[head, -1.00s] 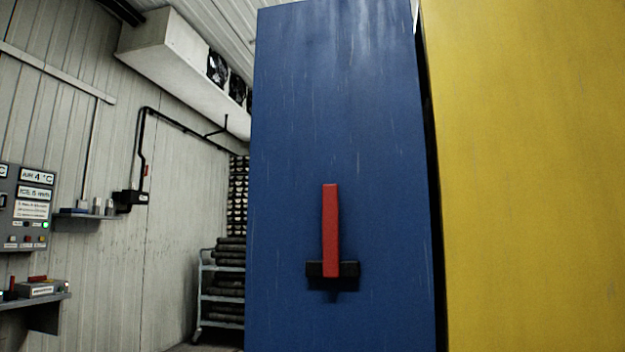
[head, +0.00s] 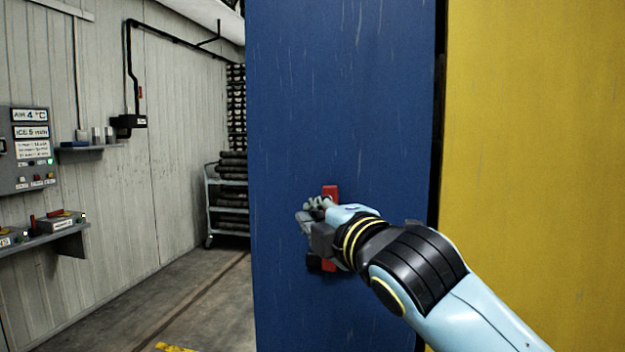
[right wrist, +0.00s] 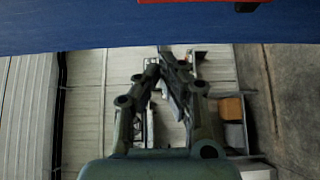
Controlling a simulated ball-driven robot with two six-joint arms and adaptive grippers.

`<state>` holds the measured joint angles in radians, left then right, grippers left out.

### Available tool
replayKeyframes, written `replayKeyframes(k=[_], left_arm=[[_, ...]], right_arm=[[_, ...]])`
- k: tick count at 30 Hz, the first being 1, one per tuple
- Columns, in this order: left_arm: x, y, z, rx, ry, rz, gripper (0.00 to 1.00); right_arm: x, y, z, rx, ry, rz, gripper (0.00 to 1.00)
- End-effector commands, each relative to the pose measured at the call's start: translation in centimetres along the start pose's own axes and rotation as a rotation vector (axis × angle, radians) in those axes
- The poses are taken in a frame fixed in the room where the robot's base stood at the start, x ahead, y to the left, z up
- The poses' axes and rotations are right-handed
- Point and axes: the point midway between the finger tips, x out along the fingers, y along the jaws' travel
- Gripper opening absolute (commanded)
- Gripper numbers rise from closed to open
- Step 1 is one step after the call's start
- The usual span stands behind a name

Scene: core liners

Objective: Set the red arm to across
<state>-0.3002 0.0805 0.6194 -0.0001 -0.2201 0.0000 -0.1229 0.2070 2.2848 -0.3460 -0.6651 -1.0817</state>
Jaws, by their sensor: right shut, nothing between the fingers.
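The red arm (head: 330,191) stands upright on the blue panel (head: 340,90). My right forearm and gripper hide its middle; its top end and a strip near its bottom show. Its black mount (head: 314,262) is partly covered. My right gripper (head: 308,212) is in front of the arm and slightly left of it, fingers pointing left. It is shut and empty. In the right wrist view the closed fingers (right wrist: 168,58) point at the room, with the blue panel (right wrist: 100,30) above them and a red edge (right wrist: 200,1) at the top. My left gripper is not in view.
A yellow panel (head: 540,120) stands right of the blue one, across a dark gap. At left are a grey control box (head: 25,150), shelves and a rack of dark cylinders (head: 230,185). The floor (head: 200,300) left of the panel is open.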

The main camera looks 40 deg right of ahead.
Motion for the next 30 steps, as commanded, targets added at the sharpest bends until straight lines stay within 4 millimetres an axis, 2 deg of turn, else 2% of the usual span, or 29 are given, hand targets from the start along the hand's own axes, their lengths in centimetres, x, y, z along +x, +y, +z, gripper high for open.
replayKeyframes(k=[10,14,17,28,29,30], left_arm=[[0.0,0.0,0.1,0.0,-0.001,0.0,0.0],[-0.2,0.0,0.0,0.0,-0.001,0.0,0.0],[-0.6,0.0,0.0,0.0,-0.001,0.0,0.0],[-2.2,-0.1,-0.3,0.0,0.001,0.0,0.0],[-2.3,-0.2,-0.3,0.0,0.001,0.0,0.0],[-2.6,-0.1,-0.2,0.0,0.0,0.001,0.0]], right_arm=[[0.0,0.3,0.0,-0.003,0.0,0.006,0.0],[0.8,0.3,0.0,-0.003,0.0,0.005,0.0],[2.2,0.5,0.0,-0.002,0.001,0.006,0.0],[10.0,0.5,0.0,-0.001,0.0,0.005,0.0],[10.2,0.5,0.2,-0.004,0.0,0.005,0.0],[9.3,0.4,0.9,-0.01,0.0,0.003,0.0]])
